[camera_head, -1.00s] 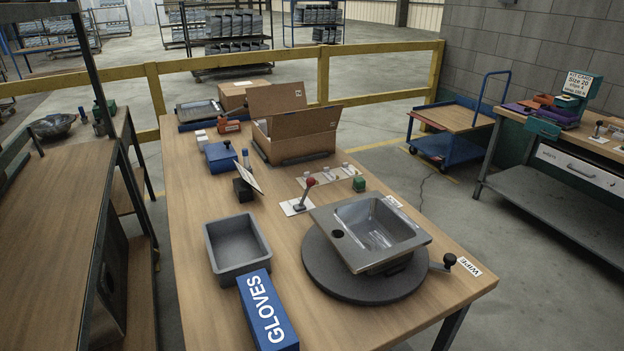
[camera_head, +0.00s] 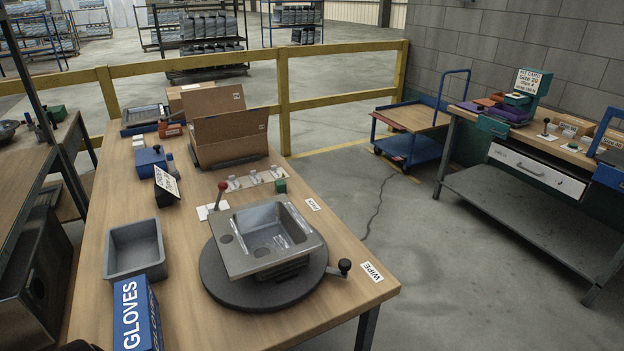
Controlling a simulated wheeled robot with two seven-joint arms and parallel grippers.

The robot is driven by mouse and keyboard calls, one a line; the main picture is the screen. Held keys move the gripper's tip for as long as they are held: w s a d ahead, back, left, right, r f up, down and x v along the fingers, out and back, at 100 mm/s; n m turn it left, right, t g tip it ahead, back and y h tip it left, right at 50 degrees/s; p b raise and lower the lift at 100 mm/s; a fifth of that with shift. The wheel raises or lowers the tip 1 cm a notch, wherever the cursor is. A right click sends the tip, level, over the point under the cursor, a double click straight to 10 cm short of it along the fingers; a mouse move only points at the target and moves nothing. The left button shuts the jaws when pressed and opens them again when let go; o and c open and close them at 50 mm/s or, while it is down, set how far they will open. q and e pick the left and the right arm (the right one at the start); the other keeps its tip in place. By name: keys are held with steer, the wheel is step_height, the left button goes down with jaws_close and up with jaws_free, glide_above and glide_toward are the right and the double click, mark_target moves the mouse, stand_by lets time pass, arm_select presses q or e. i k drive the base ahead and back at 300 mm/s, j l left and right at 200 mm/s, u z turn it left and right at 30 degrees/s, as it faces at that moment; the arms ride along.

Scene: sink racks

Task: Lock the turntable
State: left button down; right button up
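The turntable (camera_head: 222,288) is a dark round disc on the near right part of the wooden workbench. A grey metal sink (camera_head: 236,262) rests on it, basin facing up. A short crank-like lever with a black knob (camera_head: 345,266) sticks out at the turntable's right edge. A red-knobbed lever (camera_head: 221,187) stands on a white plate behind the sink, leaning slightly. Which of the two levers is the lock cannot be told from the view.
A grey bin (camera_head: 135,250) and a blue GLOVES box (camera_head: 137,315) stand left of the turntable. A WIPE label (camera_head: 371,271) marks the bench's right side. Open floor lies right.

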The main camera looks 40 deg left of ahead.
mark_target(222, 185)
steer(key=i+l+z, duration=0.15)
steer(key=i+l, duration=0.15)
steer(key=i+l+z, duration=0.15)
steer(key=i, duration=0.4)
steer(key=i+l+z, duration=0.15)
steer(key=i, duration=0.3)
steer(key=i+l+z, duration=0.1)
steer(key=i, duration=0.35)
steer(key=i+u, duration=0.85)
steer(key=u, duration=0.15)
steer(key=i+l+u, duration=0.25)
steer(key=u, duration=0.25)
steer(key=i+j+u, duration=0.1)
steer(key=i+u, duration=0.15)
steer(key=u, duration=0.15)
steer(key=i+u, duration=0.2)
steer(key=u, duration=0.25)
steer(key=i+u, duration=0.25)
steer(key=u, duration=0.15)
steer(key=i+l+u, duration=0.2)
steer(key=u, duration=0.25)
steer(key=i+l+u, duration=0.2)
steer(key=u, duration=0.2)
steer(key=i+l+u, duration=0.15)
steer(key=l+u, duration=0.15)
steer(key=u, duration=0.15)
